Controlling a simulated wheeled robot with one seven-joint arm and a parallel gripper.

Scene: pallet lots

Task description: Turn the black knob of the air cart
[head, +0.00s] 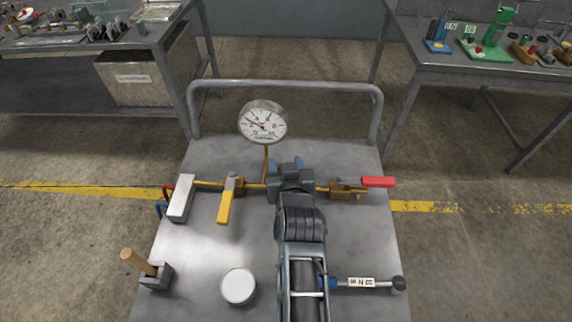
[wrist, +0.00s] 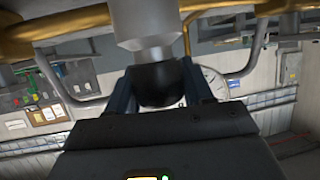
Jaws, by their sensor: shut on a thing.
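The air cart (head: 352,238) is a grey metal-topped cart with a brass pipe running across it. My gripper (head: 289,168) is over the middle of this pipe, reaching in from the front. In the wrist view, my gripper (wrist: 160,98) has its two dark fingers on either side of the black knob (wrist: 158,82), shut on it. The knob sits at the end of a grey metal stem (wrist: 150,30). In the head view my gripper hides the knob.
A dial gauge (head: 263,121) stands behind the pipe. A yellow lever (head: 225,205) is to the left, a red-handled lever (head: 377,182) to the right. A rail (head: 285,84) edges the back.

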